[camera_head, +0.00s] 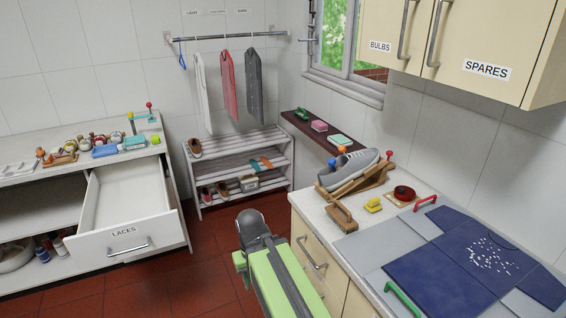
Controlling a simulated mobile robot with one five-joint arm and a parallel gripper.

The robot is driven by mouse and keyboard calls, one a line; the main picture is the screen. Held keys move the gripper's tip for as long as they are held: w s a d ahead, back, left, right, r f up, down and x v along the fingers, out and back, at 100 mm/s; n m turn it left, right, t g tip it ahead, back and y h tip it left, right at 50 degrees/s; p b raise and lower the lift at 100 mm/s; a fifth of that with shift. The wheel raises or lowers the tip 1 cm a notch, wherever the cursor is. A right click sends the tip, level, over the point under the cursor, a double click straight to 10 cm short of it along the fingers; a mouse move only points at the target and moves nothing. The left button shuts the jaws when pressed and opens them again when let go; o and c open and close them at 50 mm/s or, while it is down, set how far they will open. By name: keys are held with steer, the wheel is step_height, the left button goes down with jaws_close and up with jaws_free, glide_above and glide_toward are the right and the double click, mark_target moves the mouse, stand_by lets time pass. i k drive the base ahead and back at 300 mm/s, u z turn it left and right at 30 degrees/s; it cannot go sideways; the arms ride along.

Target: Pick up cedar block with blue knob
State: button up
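I cannot single out a cedar block with a blue knob for certain. The shoe rests tilted on a wooden stand (366,183). A wooden brush (342,217) lies in front of it. On the left counter, small wooden and coloured items are too small to tell apart. My green and grey arm rises at the bottom middle; my gripper's fingers do not show.
The right counter (325,207) carries a yellow item (373,205), a red round tin (404,193) and blue mats (440,275). An open drawer (127,236) juts out at left. A shoe rack (238,163) stands at the back. Red floor is free between.

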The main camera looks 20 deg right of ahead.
mark_target(331, 162)
steer(key=u, duration=0.7)
steer(key=i, duration=1.35)
steer(key=u, duration=0.35)
